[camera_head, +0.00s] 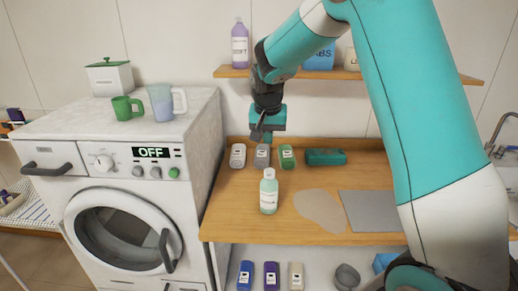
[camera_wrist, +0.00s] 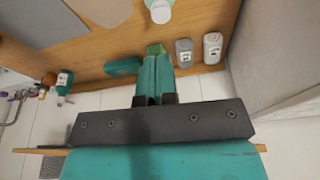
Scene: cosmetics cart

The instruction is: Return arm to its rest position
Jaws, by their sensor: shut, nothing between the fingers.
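My arm (camera_head: 411,97) reaches from the lower right, up and over the wooden counter, in the head view. My gripper (camera_head: 266,136) points down above the back of the counter, near a row of small bottles. In the wrist view my gripper (camera_wrist: 155,50) has its teal fingers together, with nothing held. A pale green bottle with a white cap (camera_head: 269,191) stands upright on the counter, in front of the gripper and apart from it. The fingers partly hide the small items behind them in the wrist view.
A grey bottle (camera_head: 262,156), a green bottle (camera_head: 287,157) and a teal case (camera_head: 325,157) lie at the counter's back. A wall shelf (camera_head: 232,72) with a purple bottle (camera_head: 240,44) is above. A washing machine (camera_head: 122,187) stands left. The counter's front left is clear.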

